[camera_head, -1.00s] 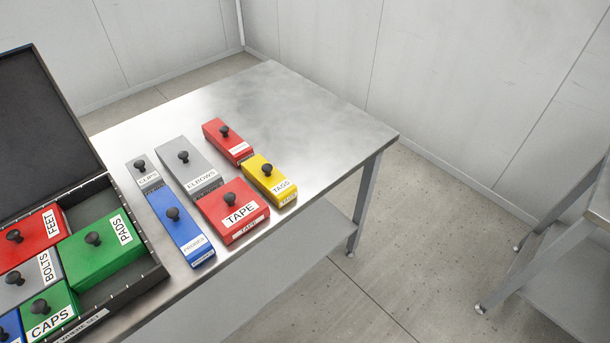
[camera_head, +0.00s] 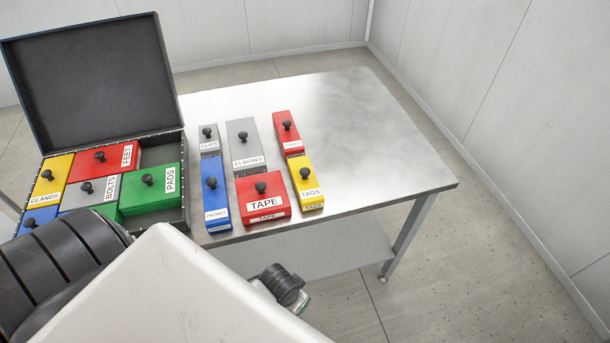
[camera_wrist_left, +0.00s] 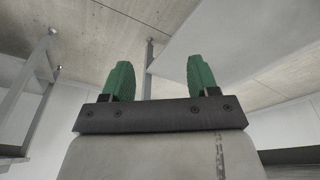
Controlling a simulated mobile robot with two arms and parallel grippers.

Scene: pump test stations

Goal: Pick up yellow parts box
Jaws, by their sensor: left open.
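A yellow parts box labelled TAGS (camera_head: 307,181) lies on the metal table with a black knob on top, right of the red TAPE box. A second yellow box labelled GLANDS (camera_head: 49,182) sits in the open case at the left. My left arm crosses the bottom left of the head view, in front of the table; its gripper end is mostly hidden there. In the left wrist view my left gripper (camera_wrist_left: 160,79) has two green fingers spread apart with nothing between them. It is away from both yellow boxes. My right gripper is not seen.
On the table (camera_head: 375,150) are the red TAPE box (camera_head: 263,207), blue PROBES box (camera_head: 215,193), grey ELBOWS box (camera_head: 244,132), grey CLIPS box (camera_head: 209,146) and a small red box (camera_head: 287,126). The black case (camera_head: 92,80) stands open. The table's right side is clear.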

